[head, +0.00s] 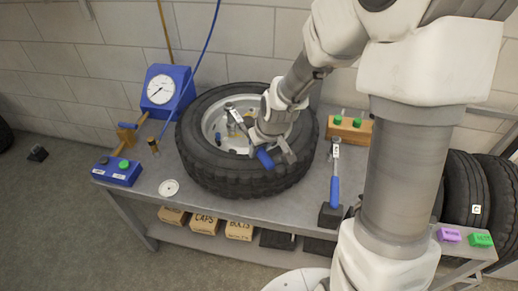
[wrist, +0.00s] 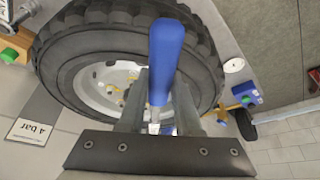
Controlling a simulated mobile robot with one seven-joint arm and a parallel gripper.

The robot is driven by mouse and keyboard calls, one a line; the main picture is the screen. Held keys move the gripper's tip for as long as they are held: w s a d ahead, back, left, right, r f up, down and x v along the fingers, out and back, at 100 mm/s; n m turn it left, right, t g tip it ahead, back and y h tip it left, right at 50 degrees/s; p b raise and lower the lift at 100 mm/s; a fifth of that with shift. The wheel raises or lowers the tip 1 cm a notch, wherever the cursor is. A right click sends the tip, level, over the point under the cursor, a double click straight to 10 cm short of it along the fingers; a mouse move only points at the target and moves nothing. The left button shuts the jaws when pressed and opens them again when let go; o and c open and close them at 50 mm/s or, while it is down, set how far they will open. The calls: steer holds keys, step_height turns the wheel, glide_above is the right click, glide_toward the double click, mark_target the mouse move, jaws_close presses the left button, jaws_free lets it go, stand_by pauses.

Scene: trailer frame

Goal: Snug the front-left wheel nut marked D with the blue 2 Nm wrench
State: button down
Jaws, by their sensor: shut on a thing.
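A wheel with a black tyre (head: 205,170) lies flat on the workbench, its pale rim (head: 212,124) facing up. The tyre (wrist: 65,52) and rim also show in the wrist view. My gripper (head: 276,156) is over the near right part of the wheel, shut on a wrench with a blue handle (head: 265,158). The wrench's silver head reaches up and left over the rim; I cannot tell whether it touches a nut. In the wrist view the blue handle (wrist: 165,55) rises between my fingers (wrist: 158,112). No letter D is legible, and my gripper hides part of the rim.
A second blue-handled wrench (head: 334,190) stands in a black holder at right. A blue gauge box (head: 165,92) with a hose stands at back left. A blue button box (head: 118,172) and a white disc (head: 169,187) are on the bench's left. Green-knobbed blocks (head: 349,131) stand behind right.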

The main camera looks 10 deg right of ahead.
steer(key=shift+w+r, duration=0.1)
steer(key=shift+r, duration=0.45)
stand_by(0.4)
steer(key=shift+r+p, duration=1.75)
steer(key=shift+r, duration=0.2)
steer(key=c, duration=1.3)
jaws_free()
steer(key=shift+c, duration=0.2)
jaws_close()
steer(key=shift+f, duration=0.1)
